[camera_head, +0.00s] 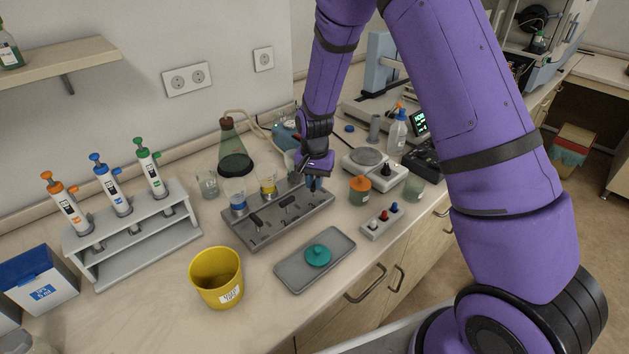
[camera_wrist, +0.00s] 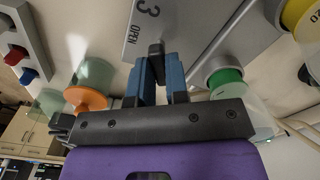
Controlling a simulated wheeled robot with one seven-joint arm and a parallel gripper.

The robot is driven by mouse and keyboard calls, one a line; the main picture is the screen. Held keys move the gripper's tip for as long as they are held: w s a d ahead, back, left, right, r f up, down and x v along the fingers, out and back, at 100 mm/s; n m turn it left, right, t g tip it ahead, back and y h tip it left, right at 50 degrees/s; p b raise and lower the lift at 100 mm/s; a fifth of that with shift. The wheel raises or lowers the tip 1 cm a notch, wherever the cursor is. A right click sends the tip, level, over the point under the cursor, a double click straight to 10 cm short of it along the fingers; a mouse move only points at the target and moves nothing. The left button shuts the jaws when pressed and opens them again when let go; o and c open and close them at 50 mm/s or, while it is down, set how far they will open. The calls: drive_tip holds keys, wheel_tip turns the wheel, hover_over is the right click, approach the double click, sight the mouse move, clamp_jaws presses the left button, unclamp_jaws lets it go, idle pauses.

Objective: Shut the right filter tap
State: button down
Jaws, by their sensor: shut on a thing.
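The grey metal filter stand (camera_head: 262,236) is on the bench in the head view, with black taps on its top. The left tap (camera_head: 256,220) and middle tap (camera_head: 287,202) show there; the right tap is hidden by my gripper (camera_head: 314,186). In the wrist view, the right tap's black handle (camera_wrist: 156,48) is between the blue fingertips of my gripper (camera_wrist: 160,70), which are shut on it. The stand's face (camera_wrist: 185,28) beside it reads "3" and "OPEN". The tap's exact angle is hard to tell.
Blue-banded (camera_head: 238,203) and yellow-banded (camera_head: 268,186) cups stand at the stand's back; a green-banded cup (camera_wrist: 225,80) is near my gripper. An orange-lidded jar (camera_head: 359,191) and a balance (camera_head: 365,158) are to the right. A grey tray (camera_head: 292,278) and yellow bin (camera_head: 215,280) are in front.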

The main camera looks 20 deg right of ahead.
drive_tip(key=m, duration=0.6)
drive_tip(key=shift+m, duration=0.3)
idle(0.4)
drive_tip(key=c, duration=1.1)
unclamp_jaws()
drive_tip(key=shift+r, duration=0.15)
wheel_tip(320, 180, up, 11)
drive_tip(key=shift+f, duration=0.2)
drive_tip(key=shift+r, duration=4)
